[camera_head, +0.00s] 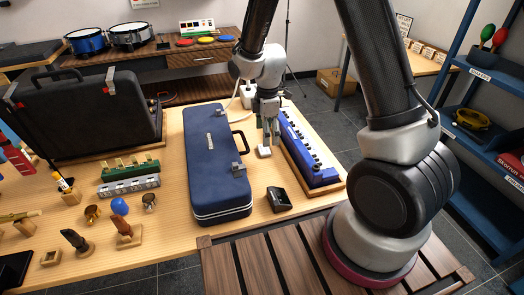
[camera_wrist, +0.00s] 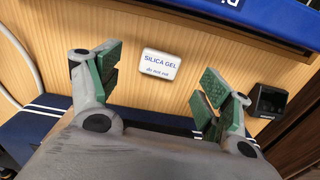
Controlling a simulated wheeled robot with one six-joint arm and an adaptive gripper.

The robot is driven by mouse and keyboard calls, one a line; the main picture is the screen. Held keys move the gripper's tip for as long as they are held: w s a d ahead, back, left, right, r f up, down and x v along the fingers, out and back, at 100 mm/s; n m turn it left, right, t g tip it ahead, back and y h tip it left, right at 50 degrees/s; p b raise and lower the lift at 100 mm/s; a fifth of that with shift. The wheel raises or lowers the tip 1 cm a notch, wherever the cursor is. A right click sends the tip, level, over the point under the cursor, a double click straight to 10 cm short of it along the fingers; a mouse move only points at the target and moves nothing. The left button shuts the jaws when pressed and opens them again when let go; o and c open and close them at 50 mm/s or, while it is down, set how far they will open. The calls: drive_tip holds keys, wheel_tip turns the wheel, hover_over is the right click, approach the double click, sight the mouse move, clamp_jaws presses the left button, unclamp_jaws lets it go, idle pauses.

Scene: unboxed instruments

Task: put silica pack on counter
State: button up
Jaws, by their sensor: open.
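The silica pack (camera_wrist: 160,64) is a small white packet lettered "SILICA GEL". It lies flat on the light wooden counter (camera_wrist: 115,22), between a blue case and a blue instrument. It also shows in the head view as a small white piece (camera_head: 264,152). My gripper (camera_wrist: 160,85) is open and empty, its green-padded fingers spread to either side of the pack in the wrist view. In the head view my gripper (camera_head: 266,140) points down just above the pack. I see no contact with the pack.
A closed dark blue case (camera_head: 212,150) lies left of my gripper. A long blue instrument (camera_head: 308,150) lies close on the right. A small black device (camera_head: 278,199) sits nearer the front edge. Bare counter shows between the case and the instrument.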

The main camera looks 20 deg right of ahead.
sight(267, 148)
wheel_tip(267, 148, down, 6)
drive_tip(key=shift+s+r, duration=0.15)
drive_tip(key=c, duration=0.8)
